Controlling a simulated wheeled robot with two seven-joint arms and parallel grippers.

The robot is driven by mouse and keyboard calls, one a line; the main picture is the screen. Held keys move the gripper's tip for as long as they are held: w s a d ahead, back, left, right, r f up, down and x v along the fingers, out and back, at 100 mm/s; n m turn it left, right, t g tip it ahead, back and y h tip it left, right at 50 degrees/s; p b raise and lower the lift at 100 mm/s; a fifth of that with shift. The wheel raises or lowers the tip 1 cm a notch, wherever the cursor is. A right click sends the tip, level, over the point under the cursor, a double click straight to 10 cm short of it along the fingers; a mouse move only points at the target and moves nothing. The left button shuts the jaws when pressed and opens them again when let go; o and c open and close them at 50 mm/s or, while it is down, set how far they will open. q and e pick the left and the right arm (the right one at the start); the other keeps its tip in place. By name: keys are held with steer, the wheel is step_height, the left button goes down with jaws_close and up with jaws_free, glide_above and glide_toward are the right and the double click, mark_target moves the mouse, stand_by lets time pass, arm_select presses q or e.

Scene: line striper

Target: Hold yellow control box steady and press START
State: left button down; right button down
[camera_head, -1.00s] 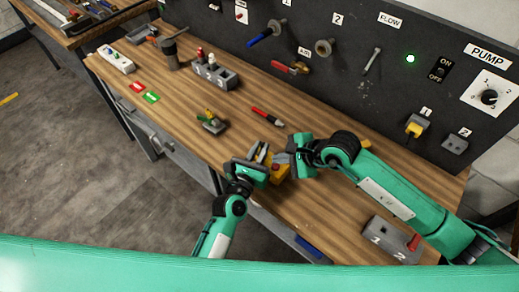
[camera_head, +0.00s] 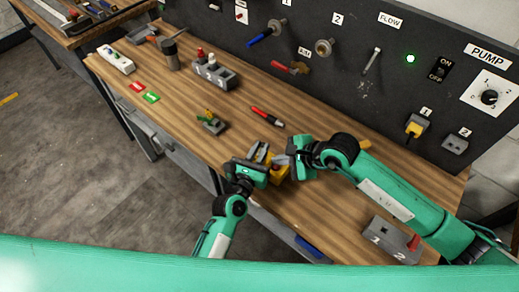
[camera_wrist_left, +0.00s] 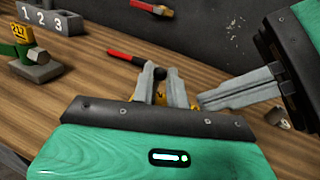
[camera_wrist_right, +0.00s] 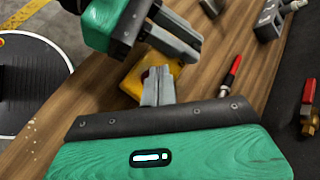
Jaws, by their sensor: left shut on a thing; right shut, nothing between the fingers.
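The yellow control box (camera_head: 278,171) sits near the front edge of the workbench, between my two grippers. In the right wrist view the yellow control box (camera_wrist_right: 136,80) shows beside my left gripper (camera_wrist_right: 190,42), whose fingers are at its side. My left gripper (camera_head: 262,157) is shut on the box; in the left wrist view its fingers hide most of it. My right gripper (camera_head: 286,160) is shut and empty, with its fingertips (camera_wrist_right: 160,72) at or just over the box's top. The START button is hidden; I cannot tell whether the fingertips touch it.
A red and black marker (camera_head: 267,116) lies behind the grippers. A tagged valve piece (camera_head: 211,122) and a numbered grey block (camera_head: 214,74) stand to the left. A grey two-slot box (camera_head: 391,240) is at the right. The dark panel (camera_head: 340,60) bounds the back.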

steer(key=shift+f, duration=0.5)
stand_by(0.7)
steer(key=shift+r, duration=0.9)
step_height(320, 180, up, 6)
stand_by(0.4)
arm_select(q)
steer(key=c, duration=1.3)
jaws_free()
